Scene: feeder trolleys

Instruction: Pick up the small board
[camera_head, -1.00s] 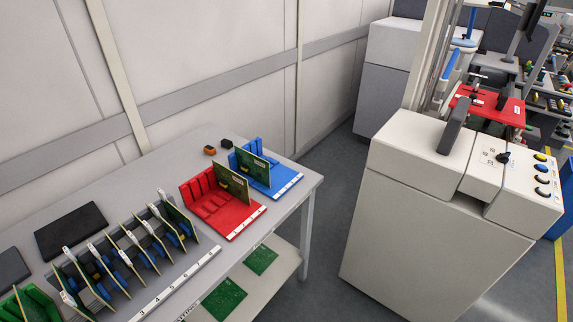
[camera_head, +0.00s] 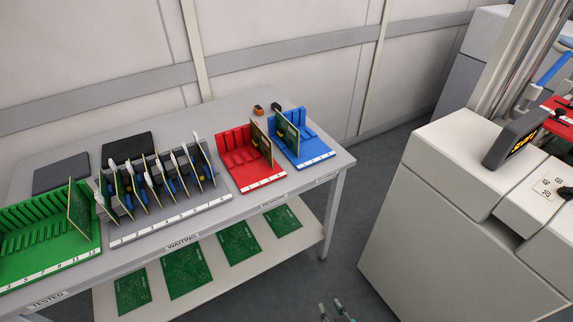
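Several upright boards stand in racks on the table. One board (camera_head: 288,132) is in the blue rack (camera_head: 318,155) and one board (camera_head: 261,142) is in the red rack (camera_head: 245,172). Several boards (camera_head: 158,181) with white tabs fill the grey rack (camera_head: 185,220). One board (camera_head: 79,210) stands in the green rack (camera_head: 40,235). Flat green boards lie on the lower shelf; the rightmost (camera_head: 283,220) looks smaller than the large one (camera_head: 187,270). I cannot tell which is the small board. My gripper (camera_head: 332,310) shows at the bottom edge, fingertips apart and empty, away from all boards.
The table (camera_head: 345,160) carries the racks, with the lower shelf (camera_head: 310,232) beneath it. Two dark flat pads (camera_head: 127,147) and small orange and black blocks lie at the back. A big white machine (camera_head: 450,220) stands right; open floor (camera_head: 352,225) lies between.

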